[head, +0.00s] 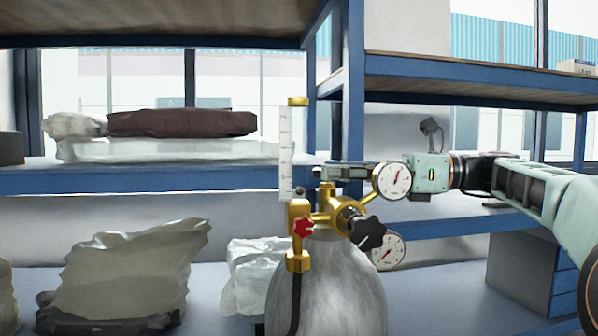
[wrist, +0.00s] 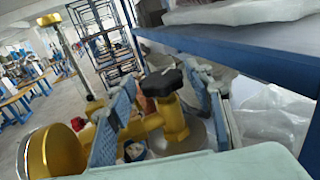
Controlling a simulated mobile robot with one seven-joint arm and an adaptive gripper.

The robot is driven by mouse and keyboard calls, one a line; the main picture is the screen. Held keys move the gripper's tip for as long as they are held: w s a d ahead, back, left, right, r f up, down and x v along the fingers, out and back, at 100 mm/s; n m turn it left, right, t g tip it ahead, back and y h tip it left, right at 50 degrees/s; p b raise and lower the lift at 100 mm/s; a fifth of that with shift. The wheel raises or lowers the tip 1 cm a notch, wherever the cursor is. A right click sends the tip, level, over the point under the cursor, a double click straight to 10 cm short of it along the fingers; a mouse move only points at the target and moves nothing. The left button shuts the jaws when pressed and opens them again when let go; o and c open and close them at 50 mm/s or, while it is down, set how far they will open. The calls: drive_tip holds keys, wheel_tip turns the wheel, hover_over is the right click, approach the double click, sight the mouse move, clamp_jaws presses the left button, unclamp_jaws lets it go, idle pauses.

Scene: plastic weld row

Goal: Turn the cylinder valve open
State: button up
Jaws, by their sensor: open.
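A grey gas cylinder (head: 325,285) stands in front of the shelving, with a brass valve and regulator (head: 322,215) on top. A dark valve knob (wrist: 162,82) sits on a brass stem (wrist: 172,118) in the wrist view. My gripper (wrist: 162,110) is open, with one blue finger on each side of this knob and stem. I cannot tell whether a finger touches them. In the head view my gripper (head: 322,172) reaches in from the right over the cylinder top, partly behind a gauge (head: 392,180). It largely hides the knob there.
A clear flow tube (head: 286,150), a red knob (head: 303,228), a black star knob (head: 368,232) and a second gauge (head: 387,250) crowd the regulator. Blue shelving (head: 150,182) with bags stands behind. In the wrist view a shelf edge (wrist: 240,58) runs close at upper right.

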drive_tip(key=a, duration=0.7)
drive_tip(key=shift+w, duration=0.45)
drive_tip(key=shift+a, duration=0.1)
drive_tip(key=c, duration=1.2)
